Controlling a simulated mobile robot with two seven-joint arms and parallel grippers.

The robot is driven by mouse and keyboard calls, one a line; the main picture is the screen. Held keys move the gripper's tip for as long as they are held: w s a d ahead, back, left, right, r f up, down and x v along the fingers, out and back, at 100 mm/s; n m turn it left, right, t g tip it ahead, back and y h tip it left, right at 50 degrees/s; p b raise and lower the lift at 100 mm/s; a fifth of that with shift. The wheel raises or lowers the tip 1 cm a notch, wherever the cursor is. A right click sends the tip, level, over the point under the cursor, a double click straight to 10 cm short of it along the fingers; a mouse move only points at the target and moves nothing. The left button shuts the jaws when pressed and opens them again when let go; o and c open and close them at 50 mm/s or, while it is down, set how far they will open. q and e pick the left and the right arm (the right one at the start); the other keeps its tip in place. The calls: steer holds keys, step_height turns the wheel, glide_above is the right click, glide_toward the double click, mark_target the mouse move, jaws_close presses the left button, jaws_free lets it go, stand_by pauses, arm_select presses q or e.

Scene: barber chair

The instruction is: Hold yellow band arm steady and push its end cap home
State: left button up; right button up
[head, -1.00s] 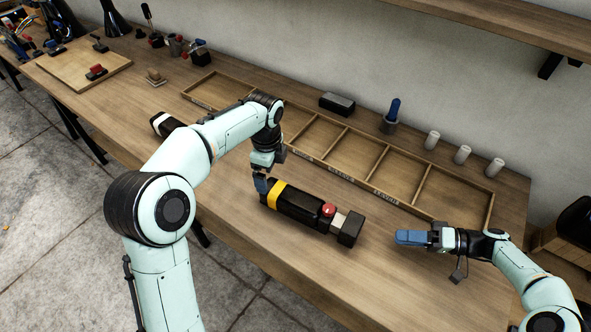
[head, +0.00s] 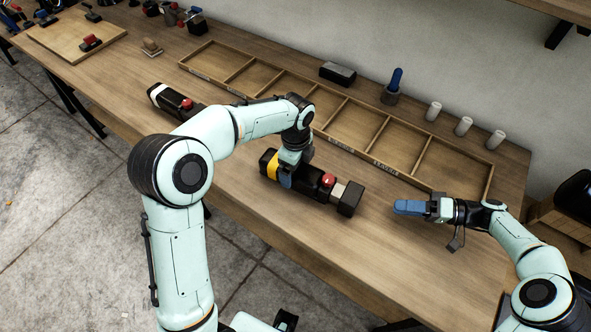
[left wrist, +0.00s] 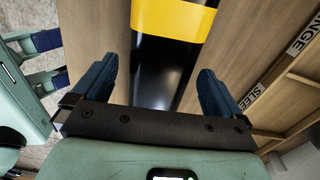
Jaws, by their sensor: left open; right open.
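The yellow band arm is a black armrest with a yellow band (head: 270,166), lying on the bench in the head view. A red knob (head: 328,180) sits on it. Its end cap (head: 350,199) is a black block at the right end, with a pale stem (head: 338,191) showing between cap and body. My left gripper (head: 286,180) is open over the arm, just right of the band. In the left wrist view its blue fingers (left wrist: 158,85) stand on either side of the black body, with gaps. My right gripper (head: 397,207) points left, right of the end cap and apart from it.
A divided wooden tray (head: 345,141) with labelled compartments lies behind the arm. Another armrest with a white band (head: 170,99) lies further left. Several pale cylinders (head: 464,126) and a black block (head: 338,73) stand along the wall. The bench front is clear.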

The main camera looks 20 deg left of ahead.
arm_select(q)
steer(key=shift+f, duration=1.4)
steer(key=shift+c, duration=0.3)
steer(key=c, duration=1.4)
steer(key=shift+c, duration=0.2)
